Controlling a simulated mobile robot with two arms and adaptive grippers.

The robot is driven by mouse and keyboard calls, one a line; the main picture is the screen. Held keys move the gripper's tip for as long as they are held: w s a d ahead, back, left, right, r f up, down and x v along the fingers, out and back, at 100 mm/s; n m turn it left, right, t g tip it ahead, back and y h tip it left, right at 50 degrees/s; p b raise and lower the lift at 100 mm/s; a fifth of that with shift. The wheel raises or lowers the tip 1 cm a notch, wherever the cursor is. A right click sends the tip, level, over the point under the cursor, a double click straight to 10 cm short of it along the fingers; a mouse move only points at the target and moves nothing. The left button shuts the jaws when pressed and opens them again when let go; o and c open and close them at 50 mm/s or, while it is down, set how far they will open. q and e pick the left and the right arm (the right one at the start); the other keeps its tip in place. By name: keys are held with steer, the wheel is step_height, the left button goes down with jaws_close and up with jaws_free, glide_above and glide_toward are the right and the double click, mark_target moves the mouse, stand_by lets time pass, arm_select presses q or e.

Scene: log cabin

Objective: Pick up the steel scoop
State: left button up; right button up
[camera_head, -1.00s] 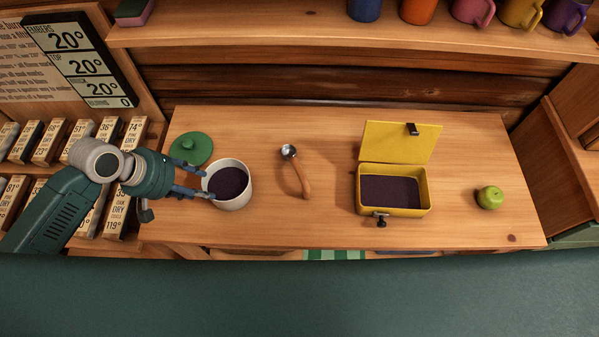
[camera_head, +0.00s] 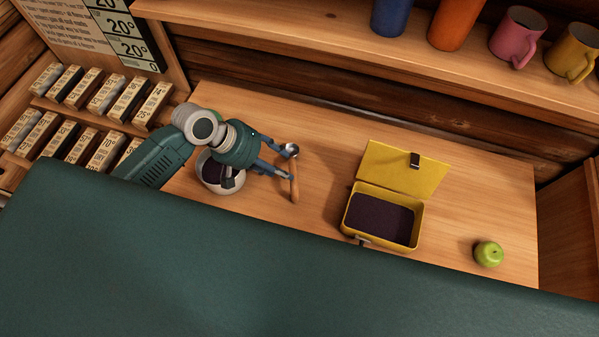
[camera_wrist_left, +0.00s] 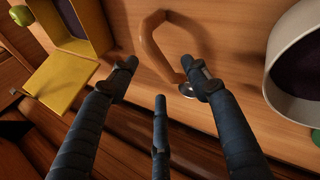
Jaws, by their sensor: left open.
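The steel scoop (camera_head: 294,186) lies on the wooden counter, with a round steel bowl and a wooden handle. My left gripper (camera_head: 284,163) is open, its fingertips at the scoop near the bowl end. In the left wrist view the scoop's looped wooden handle (camera_wrist_left: 149,43) shows ahead of the open fingers of the left gripper (camera_wrist_left: 163,70). The steel bowl is mostly hidden there behind the right-hand finger. I cannot tell whether a finger touches the scoop. My right gripper is not in view.
A white pot (camera_head: 222,189) with dark contents stands beneath my left wrist, left of the scoop. A yellow open-lidded box (camera_head: 408,165) stands to the right, then a green apple (camera_head: 488,254). Several mugs line the shelf above. Bare counter lies between scoop and box.

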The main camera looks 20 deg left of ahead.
mark_target(293, 172)
arm_select(q)
steer(key=shift+x, duration=1.25)
steer(key=p+x, duration=0.1)
steer(key=x, duration=0.3)
steer(key=shift+w+d+p, duration=0.2)
steer(key=shift+d+p, duration=0.15)
steer(key=shift+w+d+f, duration=0.1)
steer(key=shift+d+f, duration=0.05)
steer(key=shift+f, duration=0.2)
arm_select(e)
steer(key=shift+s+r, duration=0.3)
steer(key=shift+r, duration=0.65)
arm_select(q)
steer(key=shift+c, duration=0.2)
steer(key=c, duration=0.9)
jaws_close()
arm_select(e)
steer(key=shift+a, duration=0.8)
